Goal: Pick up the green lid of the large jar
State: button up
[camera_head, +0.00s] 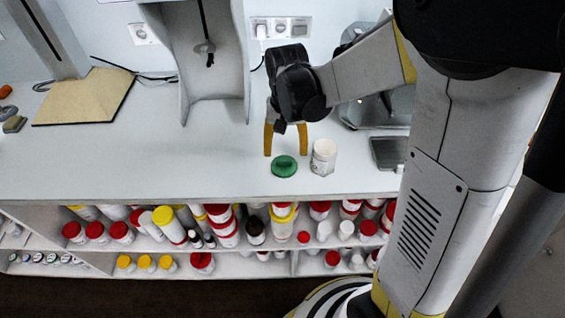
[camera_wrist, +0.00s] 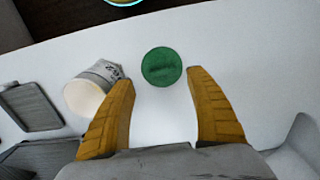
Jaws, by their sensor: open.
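The green lid (camera_head: 284,166) is a round disc with a raised grip, lying flat on the white counter near its front edge. In the wrist view the lid (camera_wrist: 161,67) lies just beyond and between the fingertips. The white jar (camera_head: 323,157) stands upright and lidless just right of the lid, apart from it. In the wrist view the jar (camera_wrist: 93,88) is left of the lid, close to the left finger, with its pale open mouth showing. My gripper (camera_head: 286,154) is open and empty, pointing down above the counter behind the lid. Its yellow fingers (camera_wrist: 164,72) are spread wide.
The white counter (camera_head: 180,155) is clear left of the lid. A dark flat plate of a device (camera_head: 388,153) lies right of the jar. A grey stand (camera_head: 215,70) rises at the back. Shelves below hold several bottles with red and yellow caps (camera_head: 222,214).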

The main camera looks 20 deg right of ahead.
aim_at(284, 160)
notch_tip(284, 160, down, 6)
jog(key=b, duration=0.2)
jog(key=shift+w+a+r+b, duration=0.1)
jog(key=shift+a+r+b, duration=0.05)
jog(key=shift+r+b, duration=0.15)
jog(key=shift+c, duration=0.5)
jog(key=c, duration=0.8)
